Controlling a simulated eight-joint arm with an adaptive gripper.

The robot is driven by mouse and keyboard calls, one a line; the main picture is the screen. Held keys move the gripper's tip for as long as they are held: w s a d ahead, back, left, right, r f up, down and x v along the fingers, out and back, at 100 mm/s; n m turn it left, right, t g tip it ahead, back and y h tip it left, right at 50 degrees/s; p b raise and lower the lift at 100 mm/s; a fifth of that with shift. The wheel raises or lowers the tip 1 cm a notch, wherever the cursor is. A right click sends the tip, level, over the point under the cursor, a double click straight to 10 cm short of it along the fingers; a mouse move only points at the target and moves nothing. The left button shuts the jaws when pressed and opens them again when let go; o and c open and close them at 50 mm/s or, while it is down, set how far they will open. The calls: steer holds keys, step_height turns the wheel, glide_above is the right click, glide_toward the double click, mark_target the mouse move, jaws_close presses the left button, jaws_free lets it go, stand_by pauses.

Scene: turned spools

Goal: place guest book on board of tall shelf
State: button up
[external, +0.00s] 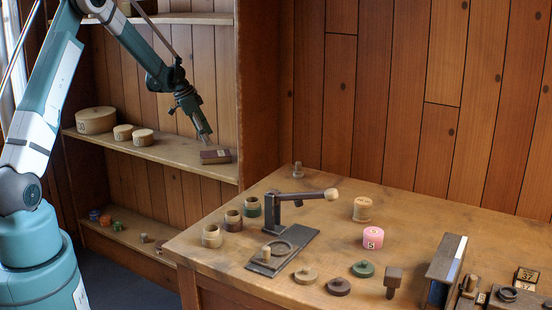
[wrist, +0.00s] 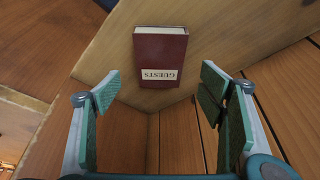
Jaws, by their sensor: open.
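The guest book (external: 215,156) is a small dark red book lying flat on the middle board (external: 185,152) of the tall shelf, near the board's right end. In the wrist view the guest book (wrist: 160,58) shows its white GUESTS label, upside down, and pale page edges along the top. My gripper (external: 206,140) is just above the book in the external view. In the wrist view my gripper (wrist: 160,95) has its two green-padded fingers wide apart, with nothing between them, and the book lies beyond the fingertips. The book appears apart from both fingers.
Round wooden boxes (external: 96,120) stand on the same board to the left. A lower board (external: 125,232) holds small coloured spools. The workbench (external: 330,215) at right carries a lever press, cups, a pink spool (external: 373,237) and several other pieces. The shelf's side panel (external: 264,90) stands right of the book.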

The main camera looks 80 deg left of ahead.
steer(key=shift+v, duration=2)
